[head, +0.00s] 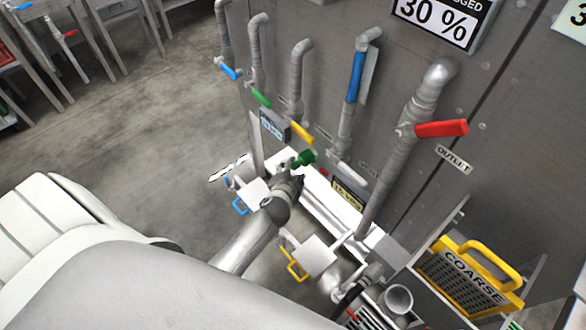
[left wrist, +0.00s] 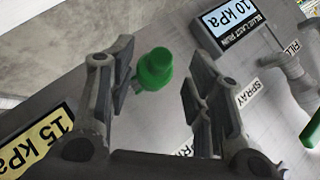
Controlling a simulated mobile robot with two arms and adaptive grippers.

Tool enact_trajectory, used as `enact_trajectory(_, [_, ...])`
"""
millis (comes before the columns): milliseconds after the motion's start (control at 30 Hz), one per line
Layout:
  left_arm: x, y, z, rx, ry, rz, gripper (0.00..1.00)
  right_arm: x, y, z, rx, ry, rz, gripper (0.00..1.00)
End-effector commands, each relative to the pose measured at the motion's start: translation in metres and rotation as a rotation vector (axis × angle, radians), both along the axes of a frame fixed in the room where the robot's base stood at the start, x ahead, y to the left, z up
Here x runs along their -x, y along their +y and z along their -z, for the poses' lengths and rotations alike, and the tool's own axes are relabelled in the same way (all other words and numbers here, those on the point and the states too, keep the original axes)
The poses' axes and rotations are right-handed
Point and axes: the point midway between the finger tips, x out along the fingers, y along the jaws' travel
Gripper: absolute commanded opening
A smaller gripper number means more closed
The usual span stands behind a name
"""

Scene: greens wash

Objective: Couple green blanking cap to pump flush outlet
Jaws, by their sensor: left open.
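The green blanking cap (head: 304,158) shows just beyond the fingertips of my left gripper (head: 294,176), near the panel with the pipes. In the left wrist view the green cap (left wrist: 155,68) appears in the gap between the two spread fingers of my left gripper (left wrist: 158,85), with space to each side. The gripper is open, and I see no finger closed on the cap. What the cap sits on is hard to make out. I cannot identify the pump flush outlet with certainty; a short grey pipe end (head: 398,299) stands at the lower right.
Grey pipes with a green handle (head: 261,98), a yellow handle (head: 302,132) and a red handle (head: 441,129) line the panel. A yellow-framed COARSE basket (head: 468,279) stands at right. A 15 kPa display (left wrist: 40,143) is near the gripper. Open floor (head: 150,130) lies left.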

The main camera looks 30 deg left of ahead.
Motion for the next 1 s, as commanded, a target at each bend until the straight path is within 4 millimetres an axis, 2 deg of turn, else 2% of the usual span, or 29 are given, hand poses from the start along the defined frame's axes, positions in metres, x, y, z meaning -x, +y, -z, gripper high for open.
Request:
enact_trajectory(233, [-0.019, 0.006, 0.011, 0.000, 0.000, 0.000, 0.47, 0.000, 0.009, 0.004, -0.011, 0.000, 0.003, 0.40])
enact_trajectory(600, [-0.022, 0.007, 0.013, 0.000, -0.001, 0.001, 0.47, 0.001, 0.006, 0.005, -0.007, 0.001, 0.001, 0.40])
enact_trajectory(900, [-0.021, 0.007, 0.013, 0.000, 0.000, 0.000, 0.10, 0.002, 0.001, 0.005, -0.001, 0.003, -0.001, 0.40])
enact_trajectory(1000, [-0.021, 0.007, 0.013, 0.000, 0.000, 0.000, 0.00, 0.002, 0.001, 0.005, 0.000, 0.004, -0.001, 0.40])
